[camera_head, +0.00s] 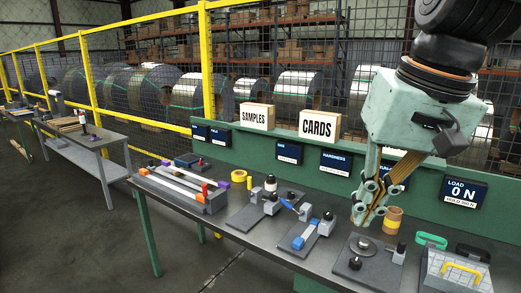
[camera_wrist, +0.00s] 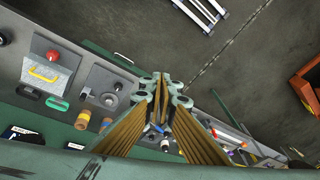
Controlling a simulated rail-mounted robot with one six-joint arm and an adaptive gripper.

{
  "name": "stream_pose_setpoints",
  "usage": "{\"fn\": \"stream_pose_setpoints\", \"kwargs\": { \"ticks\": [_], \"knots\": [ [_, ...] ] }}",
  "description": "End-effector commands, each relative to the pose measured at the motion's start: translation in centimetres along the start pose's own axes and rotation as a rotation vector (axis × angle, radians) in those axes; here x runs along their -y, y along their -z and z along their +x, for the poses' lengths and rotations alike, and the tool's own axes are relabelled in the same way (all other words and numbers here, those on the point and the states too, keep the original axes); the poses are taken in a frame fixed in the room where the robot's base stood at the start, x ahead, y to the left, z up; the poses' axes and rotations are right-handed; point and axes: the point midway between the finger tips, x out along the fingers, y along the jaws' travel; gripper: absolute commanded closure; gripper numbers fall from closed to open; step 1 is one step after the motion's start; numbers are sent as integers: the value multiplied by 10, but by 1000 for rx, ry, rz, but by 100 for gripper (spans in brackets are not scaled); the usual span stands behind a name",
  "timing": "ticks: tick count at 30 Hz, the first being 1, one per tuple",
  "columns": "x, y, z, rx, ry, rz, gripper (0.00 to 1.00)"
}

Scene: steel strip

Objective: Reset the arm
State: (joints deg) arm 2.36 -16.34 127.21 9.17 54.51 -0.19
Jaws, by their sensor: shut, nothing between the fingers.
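My gripper (camera_head: 364,212) hangs from my arm at the right of the head view. Its fingers point down and are closed together with nothing between them. It is above the workbench (camera_head: 262,240), over the area between the blue-topped device (camera_head: 312,233) and the flat plate with a round disc (camera_head: 362,247). In the wrist view the fingertips (camera_wrist: 160,82) meet near the middle of the picture, with the bench behind them.
A tan spool (camera_head: 393,220) stands just right of my gripper. A case with a yellow handle (camera_head: 458,275) sits at the bench's right end. Boxes marked SAMPLES (camera_head: 257,117) and CARDS (camera_head: 320,125) stand on the green back panel. Yellow-framed fencing (camera_head: 207,65) runs behind.

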Motion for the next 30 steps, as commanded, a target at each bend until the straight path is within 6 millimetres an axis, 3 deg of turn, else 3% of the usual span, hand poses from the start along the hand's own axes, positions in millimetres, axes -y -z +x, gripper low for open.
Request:
{"fn": "stream_pose_setpoints", "kwargs": {
  "ticks": [21,30],
  "knots": [
    [-37,-129,6,-66,-88,-103,100],
    [-49,-162,13,-83,-112,-132,100]
  ]
}}
